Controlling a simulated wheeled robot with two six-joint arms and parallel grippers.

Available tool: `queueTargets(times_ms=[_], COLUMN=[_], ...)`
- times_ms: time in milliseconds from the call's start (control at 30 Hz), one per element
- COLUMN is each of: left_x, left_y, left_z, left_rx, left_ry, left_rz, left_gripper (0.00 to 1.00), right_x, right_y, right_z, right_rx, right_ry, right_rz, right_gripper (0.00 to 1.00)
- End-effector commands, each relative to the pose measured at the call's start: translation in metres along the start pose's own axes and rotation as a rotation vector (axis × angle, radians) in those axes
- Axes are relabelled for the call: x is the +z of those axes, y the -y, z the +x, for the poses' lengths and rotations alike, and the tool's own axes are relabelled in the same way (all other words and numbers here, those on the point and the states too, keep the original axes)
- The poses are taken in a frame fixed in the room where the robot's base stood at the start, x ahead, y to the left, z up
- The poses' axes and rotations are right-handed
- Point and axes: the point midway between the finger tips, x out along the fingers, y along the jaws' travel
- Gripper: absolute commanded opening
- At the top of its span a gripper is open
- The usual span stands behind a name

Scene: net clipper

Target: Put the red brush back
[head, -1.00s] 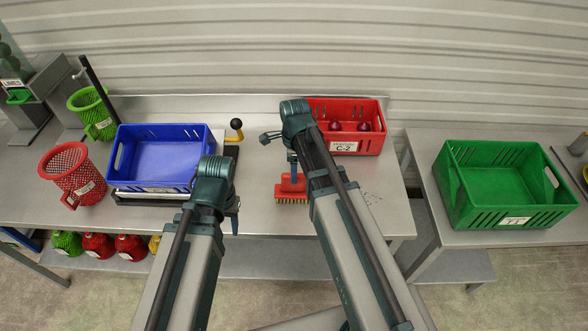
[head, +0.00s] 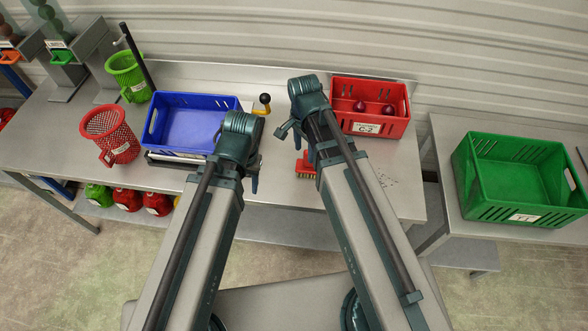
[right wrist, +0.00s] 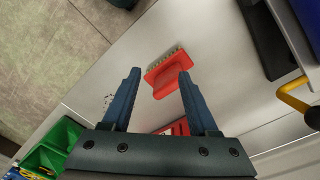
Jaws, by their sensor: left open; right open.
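The red brush (head: 305,168) lies on the steel table, partly hidden behind my right arm in the head view. In the right wrist view the brush (right wrist: 170,77) lies flat, its bristle row toward the top of the picture. My right gripper (right wrist: 159,72) is open and empty. Its fingertips point at the brush from above, and the right finger overlaps the brush in the picture. I cannot tell how far above it they are. My left gripper (head: 257,175) is open and empty near the table's front edge, right of the blue crate.
The blue crate (head: 231,126) stands left of the arms, and a red crate (head: 367,129) with dark red items is behind right. A red basket (head: 110,135) and green basket (head: 126,75) stand further left. A green crate (head: 494,210) is on the right table.

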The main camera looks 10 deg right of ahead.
Motion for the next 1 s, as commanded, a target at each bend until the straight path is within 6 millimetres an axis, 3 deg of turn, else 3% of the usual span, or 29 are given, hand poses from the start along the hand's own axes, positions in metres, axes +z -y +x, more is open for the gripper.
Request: queueTargets(times_ms=[33,200,400,600,1000], left_x=[0.000,0.000,0.000,0.000,0.000], left_y=[0.000,0.000,0.000,0.000,-0.001], left_z=[0.000,0.000,0.000,0.000,0.005], left_rx=[0.000,0.000,0.000,0.000,0.000], left_ry=[0.000,0.000,0.000,0.000,0.000], left_rz=[0.000,0.000,0.000,0.000,0.001], left_gripper=[0.50,0.50,0.50,0.50,0.50], right_x=[0.017,0.057,0.085,0.095,0.095], right_y=[-0.010,-0.030,-0.047,-0.053,-0.053], right_z=[0.000,-0.001,-0.001,-0.002,0.003], right_rx=[0.007,0.036,0.064,0.078,0.079], right_ry=[-0.006,-0.019,-0.021,-0.020,-0.019], right_rz=[-0.161,-0.714,-1.176,-1.363,-1.377], right_gripper=[0.60,0.60,0.60,0.60,0.60])
